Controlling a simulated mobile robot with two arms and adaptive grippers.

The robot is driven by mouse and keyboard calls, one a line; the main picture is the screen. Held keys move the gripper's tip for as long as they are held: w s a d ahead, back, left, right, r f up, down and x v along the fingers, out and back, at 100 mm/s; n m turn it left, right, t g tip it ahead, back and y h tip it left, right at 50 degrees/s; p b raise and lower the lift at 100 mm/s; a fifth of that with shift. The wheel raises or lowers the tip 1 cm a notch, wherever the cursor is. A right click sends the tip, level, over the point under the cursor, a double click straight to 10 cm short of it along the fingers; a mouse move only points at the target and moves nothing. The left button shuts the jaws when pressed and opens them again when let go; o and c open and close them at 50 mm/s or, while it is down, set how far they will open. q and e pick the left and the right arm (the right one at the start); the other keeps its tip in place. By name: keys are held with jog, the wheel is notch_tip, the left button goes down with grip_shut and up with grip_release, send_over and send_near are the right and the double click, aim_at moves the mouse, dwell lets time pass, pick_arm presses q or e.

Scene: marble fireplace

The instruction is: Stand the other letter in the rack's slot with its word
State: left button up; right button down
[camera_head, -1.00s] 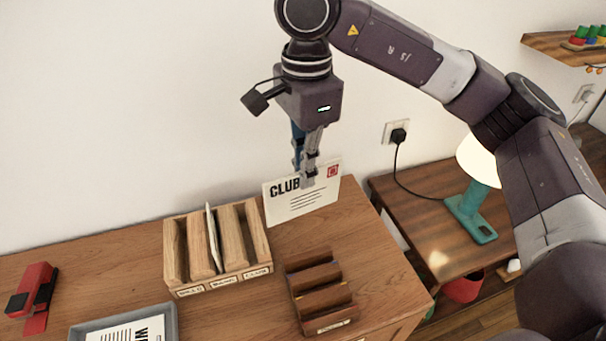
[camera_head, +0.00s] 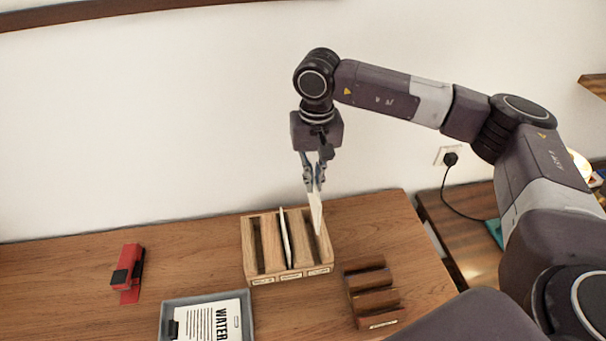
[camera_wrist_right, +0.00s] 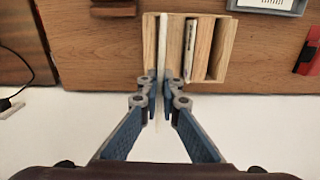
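The wooden rack (camera_head: 262,281) stands on the wooden top with three labelled slots; the right label appears to read CLUB. A pale letter (camera_head: 286,238) stands in the middle slot. My right gripper (camera_head: 314,188) is shut on the CLUB letter (camera_head: 316,214), now seen edge-on and upright at the right slot. In the right wrist view the gripper (camera_wrist_right: 162,98) pinches this letter (camera_wrist_right: 162,50), which lines up with the rack's (camera_wrist_right: 228,60) leftmost slot there. How deep it sits in the slot is unclear. My left gripper is not in view.
A grey tray (camera_head: 166,306) holding a WATER sheet (camera_head: 215,322) lies at the front. A red and black object (camera_head: 127,275) is at left. A dark wooden stepped holder (camera_head: 372,292) stands right of the rack. The wall is close behind.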

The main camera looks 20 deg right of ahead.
aim_at(313, 210)
jog(key=shift+f, duration=0.1)
jog(key=shift+d+f+b, duration=0.15)
jog(key=shift+f+b, duration=0.15)
jog(key=shift+f, duration=0.25)
notch_tip(313, 210, down, 6)
jog(key=b, duration=0.2)
jog(key=shift+r+b, duration=0.1)
jog(key=shift+b, duration=0.25)
jog(key=shift+f+b, duration=0.4)
jog(key=shift+f, duration=0.55)
jog(key=shift+w+b, duration=0.1)
jog(key=shift+b, duration=0.2)
jog(key=shift+f, duration=0.1)
jog(key=shift+f+b, duration=0.9)
jog(key=shift+b, duration=0.15)
jog(key=shift+f, duration=0.2)
